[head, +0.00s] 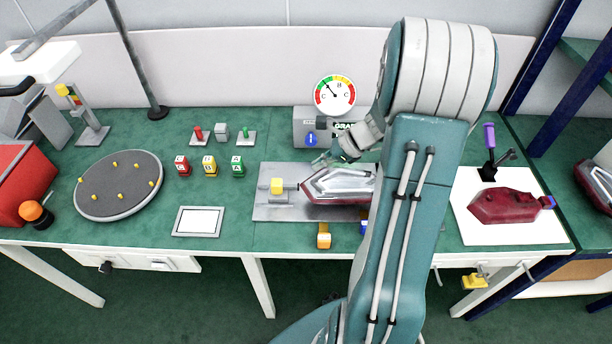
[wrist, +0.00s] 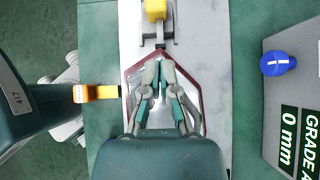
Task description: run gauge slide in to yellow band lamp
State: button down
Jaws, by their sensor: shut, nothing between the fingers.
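A red-rimmed tail lamp (head: 340,185) with a clear, silvery face lies on the grey gauge plate (head: 268,211). The gauge slide with its yellow knob (head: 277,186) stands at the lamp's left end; in the wrist view the yellow knob (wrist: 156,10) is at the top, with the slide's grey body close to the lamp's pointed end. I cannot tell whether they touch. My gripper (wrist: 162,84) is shut and empty above the lamp (wrist: 190,82), fingers pointing toward the slide; it also shows in the head view (head: 322,161). No yellow band is visible on this lamp.
A dial (head: 334,94) stands above the grey grade box (head: 306,126). An orange-yellow block (head: 324,236) is at the table's front edge. Grade blocks (head: 210,166), a turntable (head: 118,185) and a white pad (head: 199,221) lie left. Another red lamp (head: 504,205) lies on a white mat right.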

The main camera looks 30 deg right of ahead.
aim_at(282, 184)
jog(key=x, duration=0.9)
jog(key=shift+a+f, duration=0.2)
jog(key=shift+f, duration=0.1)
jog(key=shift+w+a, duration=0.1)
jog(key=shift+a, duration=0.15)
jog(key=shift+a, duration=0.1)
jog(key=shift+w+a, duration=0.3)
jog(key=shift+w, duration=0.05)
